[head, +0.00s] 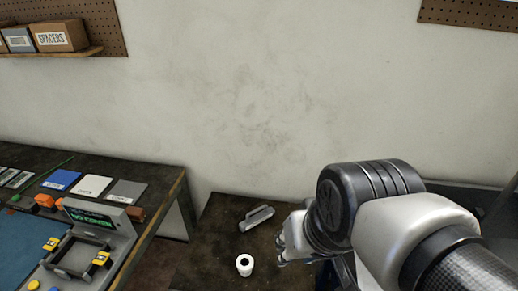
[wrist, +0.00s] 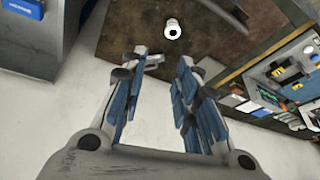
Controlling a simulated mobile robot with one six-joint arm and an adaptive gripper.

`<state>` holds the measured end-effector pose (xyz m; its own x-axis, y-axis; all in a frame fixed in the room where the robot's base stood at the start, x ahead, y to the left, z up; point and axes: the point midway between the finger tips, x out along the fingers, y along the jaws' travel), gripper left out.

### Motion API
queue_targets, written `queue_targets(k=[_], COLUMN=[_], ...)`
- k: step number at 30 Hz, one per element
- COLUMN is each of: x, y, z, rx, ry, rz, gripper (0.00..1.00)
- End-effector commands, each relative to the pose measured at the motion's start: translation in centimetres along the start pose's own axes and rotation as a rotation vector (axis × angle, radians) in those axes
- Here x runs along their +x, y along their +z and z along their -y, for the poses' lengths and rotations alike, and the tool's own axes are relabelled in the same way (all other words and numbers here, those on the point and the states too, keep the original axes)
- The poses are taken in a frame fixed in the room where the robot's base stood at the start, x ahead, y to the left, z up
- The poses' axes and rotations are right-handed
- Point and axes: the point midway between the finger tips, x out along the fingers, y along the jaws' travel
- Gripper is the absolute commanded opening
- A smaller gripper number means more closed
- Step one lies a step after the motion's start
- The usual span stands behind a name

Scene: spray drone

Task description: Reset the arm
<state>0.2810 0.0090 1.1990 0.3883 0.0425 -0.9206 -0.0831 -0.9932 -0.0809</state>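My gripper (wrist: 158,90) shows in the wrist view with its two blue-padded fingers apart and nothing between them. It is open and points down toward a dark brown table (wrist: 120,22). In the head view my arm reaches in from the lower right, and the gripper itself is mostly hidden behind the arm. On the dark table (head: 215,222) in the head view lie a grey cylindrical tool (head: 257,217) and a white round roll or cup (head: 244,264). The white object also shows in the wrist view (wrist: 172,28), beyond the fingertips.
A workbench (head: 150,178) at the left of the head view carries a grey device with a green display (head: 92,218), and blue, white and grey cards. A shelf (head: 60,52) with boxes hangs on the wall.

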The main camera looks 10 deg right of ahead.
Motion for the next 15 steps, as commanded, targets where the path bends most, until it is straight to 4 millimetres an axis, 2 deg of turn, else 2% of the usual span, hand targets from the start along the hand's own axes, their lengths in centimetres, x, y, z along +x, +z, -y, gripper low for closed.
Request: queue_targets(k=[1,3,6,15], x=[-0.5,-0.8,-1.0,-1.1], y=[1.4,2.7,3.9,4.2], z=[-0.4,-0.8,-1.3,-1.4], rx=[-0.034,-0.071,-0.1,-0.109], ry=[0.012,0.028,0.041,0.045], rz=[-0.009,-0.012,-0.013,-0.012], gripper=[0.29,0.29,0.29,0.29])
